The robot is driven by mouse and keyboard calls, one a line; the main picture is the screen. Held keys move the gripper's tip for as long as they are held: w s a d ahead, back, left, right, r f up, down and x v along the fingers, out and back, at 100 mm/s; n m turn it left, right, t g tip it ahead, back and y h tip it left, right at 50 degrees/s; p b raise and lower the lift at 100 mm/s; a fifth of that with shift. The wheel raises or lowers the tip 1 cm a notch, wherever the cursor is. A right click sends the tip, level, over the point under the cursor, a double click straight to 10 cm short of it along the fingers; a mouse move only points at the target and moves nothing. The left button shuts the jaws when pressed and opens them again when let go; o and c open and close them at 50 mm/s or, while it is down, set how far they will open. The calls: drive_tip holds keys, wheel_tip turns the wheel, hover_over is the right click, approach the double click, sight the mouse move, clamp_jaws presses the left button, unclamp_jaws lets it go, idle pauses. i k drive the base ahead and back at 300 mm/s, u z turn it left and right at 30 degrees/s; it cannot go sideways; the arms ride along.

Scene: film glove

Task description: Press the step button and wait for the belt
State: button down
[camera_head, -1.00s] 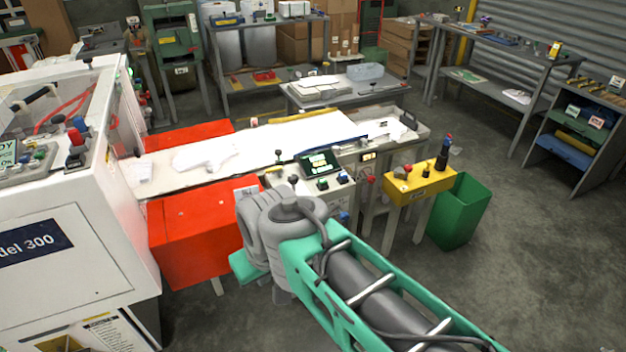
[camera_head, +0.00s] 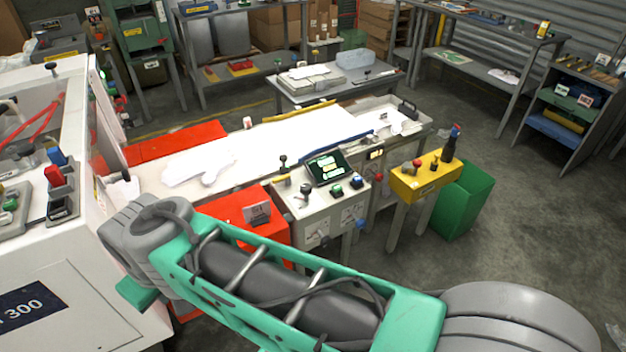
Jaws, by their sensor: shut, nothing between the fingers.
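A white control console (camera_head: 320,212) with a lit screen (camera_head: 328,168) stands at the near side of the belt. Its top carries a green button (camera_head: 337,190), a teal button (camera_head: 357,181) and a dark knob (camera_head: 305,188); the labels are too small to tell which is the step button. The white belt (camera_head: 285,137) runs from the white machine at left toward the back right, with a pale glove-like shape (camera_head: 205,165) on its left part. My arm crosses the lower foreground in front of the console. My gripper does not show.
Orange-red housings (camera_head: 245,212) flank the belt. A yellow box with knobs (camera_head: 425,178) and a green bin (camera_head: 464,200) stand right of the console. The white machine (camera_head: 60,250) fills the left edge. Open floor (camera_head: 530,240) lies at right.

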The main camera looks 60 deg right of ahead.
sight(336, 189)
drive_tip(key=z, duration=0.65)
drive_tip(key=i, duration=0.85)
drive_tip(key=z, duration=0.95)
